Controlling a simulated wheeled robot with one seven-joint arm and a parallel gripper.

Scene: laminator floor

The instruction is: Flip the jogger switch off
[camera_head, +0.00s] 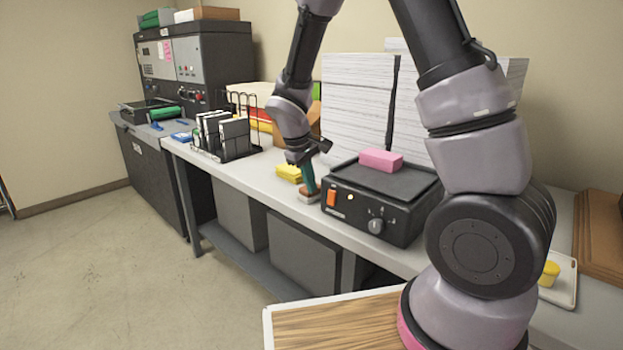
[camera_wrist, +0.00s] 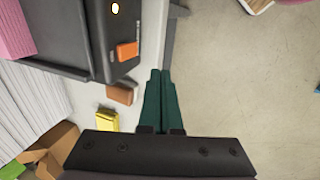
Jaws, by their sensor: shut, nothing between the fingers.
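The jogger (camera_head: 385,195) is a dark box on the table with a pink block (camera_head: 381,160) on its top plate. Its orange rocker switch (camera_head: 331,197) is on the left of the front face, beside a small lit lamp (camera_head: 350,197) and a grey knob (camera_head: 376,226). The switch also shows in the wrist view (camera_wrist: 127,50). Whether it is on or off is too small to tell. My gripper (camera_head: 309,190) has green fingers, pointing down just left of the switch and apart from it. In the wrist view, the fingers (camera_wrist: 160,75) are together and empty.
A brown block (camera_head: 308,196) and a yellow block (camera_head: 289,173) lie left of the jogger. Tall paper stacks (camera_head: 357,98) stand behind it. A wire rack (camera_head: 228,146) of cards stands further left. The floor (camera_head: 130,260) before the table is clear.

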